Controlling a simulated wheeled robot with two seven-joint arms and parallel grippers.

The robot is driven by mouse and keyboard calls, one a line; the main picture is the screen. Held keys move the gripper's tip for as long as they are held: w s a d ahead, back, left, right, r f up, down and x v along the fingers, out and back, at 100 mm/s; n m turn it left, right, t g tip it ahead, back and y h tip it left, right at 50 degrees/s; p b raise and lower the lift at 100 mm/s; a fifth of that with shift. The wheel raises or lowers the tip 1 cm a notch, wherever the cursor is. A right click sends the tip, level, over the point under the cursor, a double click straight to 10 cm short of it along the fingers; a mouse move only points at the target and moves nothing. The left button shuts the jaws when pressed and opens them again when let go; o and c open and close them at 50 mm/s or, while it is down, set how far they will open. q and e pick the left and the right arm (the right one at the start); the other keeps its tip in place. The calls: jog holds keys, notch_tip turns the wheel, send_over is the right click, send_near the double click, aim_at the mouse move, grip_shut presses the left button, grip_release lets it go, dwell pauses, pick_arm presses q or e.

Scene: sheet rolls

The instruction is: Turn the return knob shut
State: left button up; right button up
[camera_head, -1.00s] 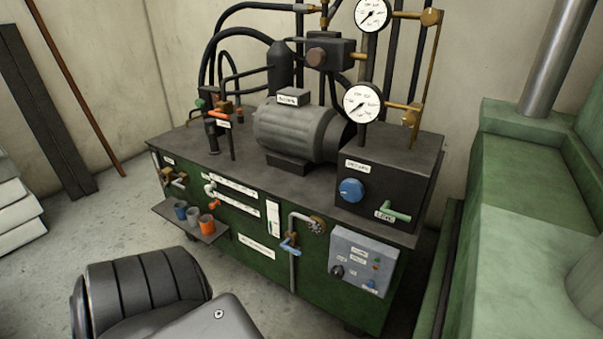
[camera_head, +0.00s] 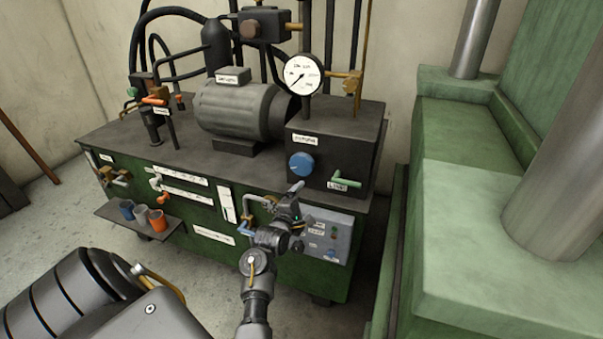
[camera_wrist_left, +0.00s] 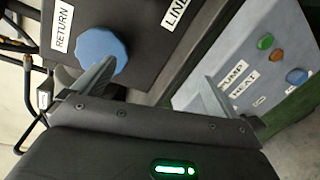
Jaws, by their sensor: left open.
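The return knob (camera_head: 301,164) is a blue faceted dial on the front of a dark box at the right of the machine's top. In the left wrist view the blue knob (camera_wrist_left: 101,50) sits beside a RETURN label (camera_wrist_left: 62,27). My left gripper (camera_head: 298,203) is in front of the machine, just below the knob. In the wrist view its fingers (camera_wrist_left: 157,78) are apart, with nothing between them. The left finger overlaps the knob's lower edge; I cannot tell whether it touches. My right gripper is not in view.
A green-handled lever (camera_head: 346,182) sticks out right of the knob. A grey switch box (camera_head: 333,232) is below, partly behind my arm. Pipes and a blue-handled valve (camera_head: 246,228) are left of the gripper. A green press (camera_head: 490,220) stands at the right.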

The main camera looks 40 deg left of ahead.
aim_at(301, 167)
pick_arm(q)
jog(key=s+a+r+n+y, duration=0.2)
jog(key=a+r+n, duration=0.2)
jog(key=r, duration=0.3)
jog(key=shift+t, duration=0.4)
jog(key=x, duration=1.1)
jog(key=shift+d, duration=0.2)
jog(key=shift+c, duration=0.3)
jog(key=c, duration=0.9)
